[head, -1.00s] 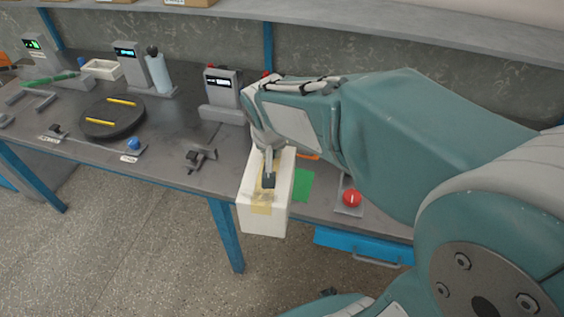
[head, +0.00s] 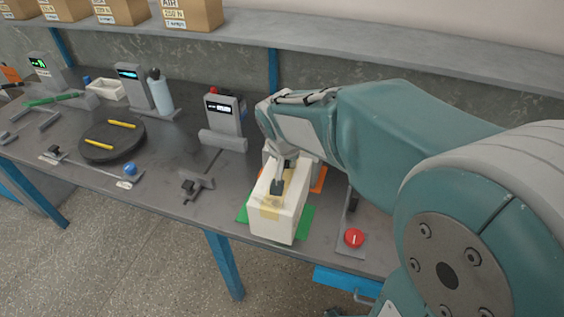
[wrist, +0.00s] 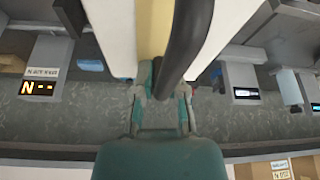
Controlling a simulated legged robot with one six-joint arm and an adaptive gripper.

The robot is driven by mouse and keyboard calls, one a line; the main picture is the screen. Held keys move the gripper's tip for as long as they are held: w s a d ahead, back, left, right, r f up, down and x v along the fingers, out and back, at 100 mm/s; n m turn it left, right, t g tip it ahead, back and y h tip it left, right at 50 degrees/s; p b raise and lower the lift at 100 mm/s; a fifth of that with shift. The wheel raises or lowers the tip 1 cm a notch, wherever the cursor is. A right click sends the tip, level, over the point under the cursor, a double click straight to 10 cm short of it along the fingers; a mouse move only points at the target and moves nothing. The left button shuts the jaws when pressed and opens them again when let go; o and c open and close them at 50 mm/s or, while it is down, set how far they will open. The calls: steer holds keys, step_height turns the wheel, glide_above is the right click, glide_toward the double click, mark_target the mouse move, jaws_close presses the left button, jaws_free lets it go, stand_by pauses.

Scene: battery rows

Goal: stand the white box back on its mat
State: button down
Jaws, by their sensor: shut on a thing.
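The white box (head: 268,222), with a tan tape strip on it, is upright over the green mat (head: 306,220). Green shows on both sides of the box's lower part. I cannot tell whether its base touches the mat. My gripper (head: 277,185) is shut on the top of the box, with one dark fingertip against the tape. In the wrist view the white box (wrist: 112,28) fills the top middle, behind a dark finger (wrist: 186,35). The box hides the middle of the mat and the far finger.
An orange patch (head: 320,179) lies just behind the box. A red button (head: 354,238) on a grey base stands to its right. A grey device with a display (head: 222,118) stands behind left. A small grey fixture (head: 194,187) is left of the mat, near the table's front edge.

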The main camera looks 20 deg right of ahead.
steer(key=w+f, duration=0.5)
steer(key=shift+a, duration=0.25)
steer(key=shift+w+f, duration=0.25)
steer(key=shift+f, duration=0.05)
steer(key=x, duration=0.3)
steer(key=shift+s+f, duration=0.15)
steer(key=shift+f, duration=0.35)
steer(key=c, duration=0.7)
jaws_free()
steer(key=shift+d+f, duration=0.1)
steer(key=shift+f, duration=0.05)
